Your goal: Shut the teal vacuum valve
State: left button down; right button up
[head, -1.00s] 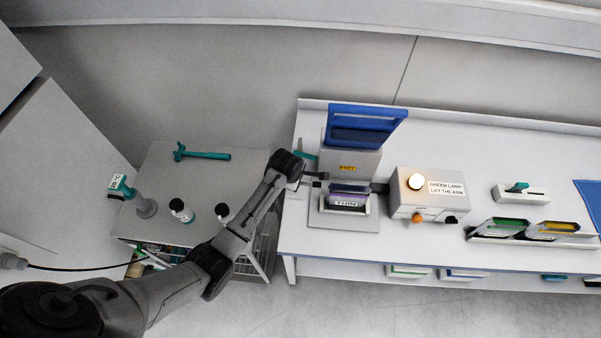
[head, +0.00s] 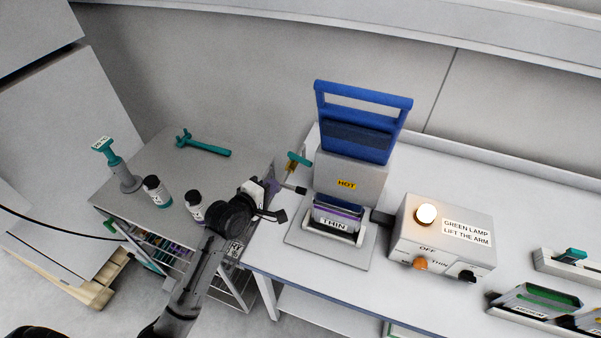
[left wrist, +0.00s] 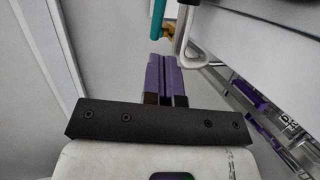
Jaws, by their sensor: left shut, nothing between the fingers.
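The teal valve handle (head: 300,160) sits on a brass-coloured body (head: 291,168) at the left end of the bench, beside the grey hot press. Its handle lies roughly crosswise in the head view. My left gripper (head: 271,186) is just left of and below the valve, apart from it, with its purple fingers together. In the left wrist view the shut fingers (left wrist: 166,72) hold nothing. The teal handle (left wrist: 157,18) shows above them at the top edge, with the brass part beside a pale bent tube. My right gripper is not in view.
A grey cart (head: 190,165) at left carries bottles (head: 156,190) and a teal wrench (head: 203,145).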

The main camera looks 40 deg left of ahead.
aim_at(305, 164)
pick_arm(q)
jog(key=b+x, duration=0.1)
jog(key=x, duration=1.1)
jog(key=shift+w, duration=0.1)
jog(key=shift+w+a+f, duration=0.1)
jog(key=shift+w+f, duration=0.05)
jog(key=shift+w, duration=0.45)
jog(key=shift+w+d+p, duration=0.25)
jog(key=shift+w+p, duration=0.1)
jog(key=shift+p, duration=0.75)
jog(key=shift+w, duration=0.2)
jog(key=shift+d+p, duration=0.1)
jog(key=shift+p, duration=0.25)
jog(key=shift+f, duration=0.1)
